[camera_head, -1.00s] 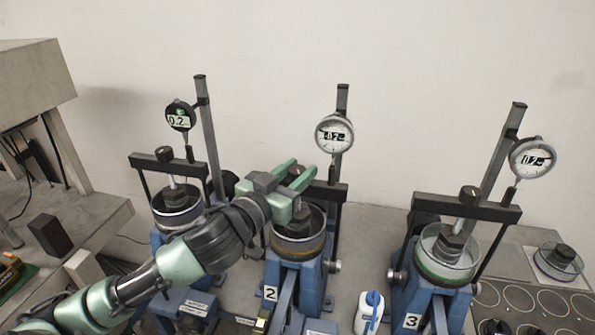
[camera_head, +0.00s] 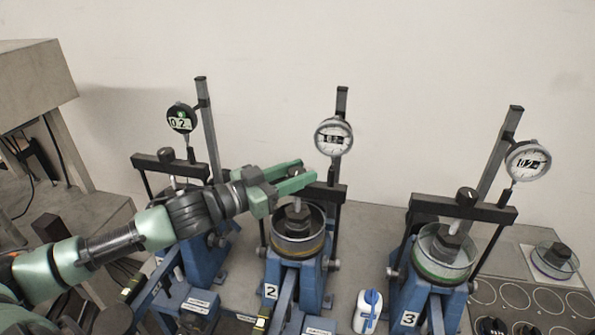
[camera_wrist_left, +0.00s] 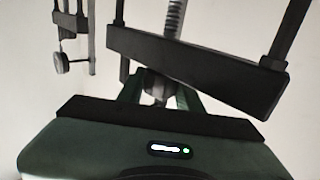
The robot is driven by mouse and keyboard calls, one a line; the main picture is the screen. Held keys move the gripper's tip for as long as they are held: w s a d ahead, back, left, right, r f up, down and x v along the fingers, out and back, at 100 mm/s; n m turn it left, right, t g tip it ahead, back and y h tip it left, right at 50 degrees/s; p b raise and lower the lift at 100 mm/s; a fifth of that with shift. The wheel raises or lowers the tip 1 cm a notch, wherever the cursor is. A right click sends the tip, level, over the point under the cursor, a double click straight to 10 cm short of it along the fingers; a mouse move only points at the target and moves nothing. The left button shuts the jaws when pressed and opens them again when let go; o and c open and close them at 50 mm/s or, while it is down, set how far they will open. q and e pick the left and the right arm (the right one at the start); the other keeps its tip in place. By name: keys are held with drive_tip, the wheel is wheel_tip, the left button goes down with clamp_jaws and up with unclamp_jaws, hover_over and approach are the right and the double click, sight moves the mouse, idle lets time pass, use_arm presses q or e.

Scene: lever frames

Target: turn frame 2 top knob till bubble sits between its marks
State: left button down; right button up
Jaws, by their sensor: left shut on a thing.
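Frame 2 (camera_head: 270,292) stands in the middle of the head view, with a black crossbar (camera_head: 335,193), a round dial (camera_head: 333,137) and a glass-walled cell (camera_head: 299,244). My left gripper (camera_head: 306,169) reaches in from the left at crossbar height, its green fingers shut around the top knob, which they largely hide. In the left wrist view the knob (camera_wrist_left: 156,88) shows between the fingers, in front of the crossbar (camera_wrist_left: 200,70). A small yellow-green vial (camera_head: 263,318) sits low at the front of frame 2. Its bubble is too small to make out. My right gripper is not in view.
Frame 3 (camera_head: 409,318) stands to the right and a similar frame (camera_head: 207,262) to the left, partly behind my arm. A tray with round recesses (camera_head: 512,297) lies at the right.

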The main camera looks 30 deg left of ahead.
use_arm(q)
drive_tip(key=c, duration=0.9)
unclamp_jaws()
drive_tip(key=shift+c, duration=0.2)
drive_tip(key=shift+b+v, duration=0.65)
drive_tip(key=shift+v, duration=2.05)
drive_tip(key=shift+p+v, duration=0.35)
drive_tip(key=shift+v, duration=0.85)
drive_tip(key=shift+f, duration=0.1)
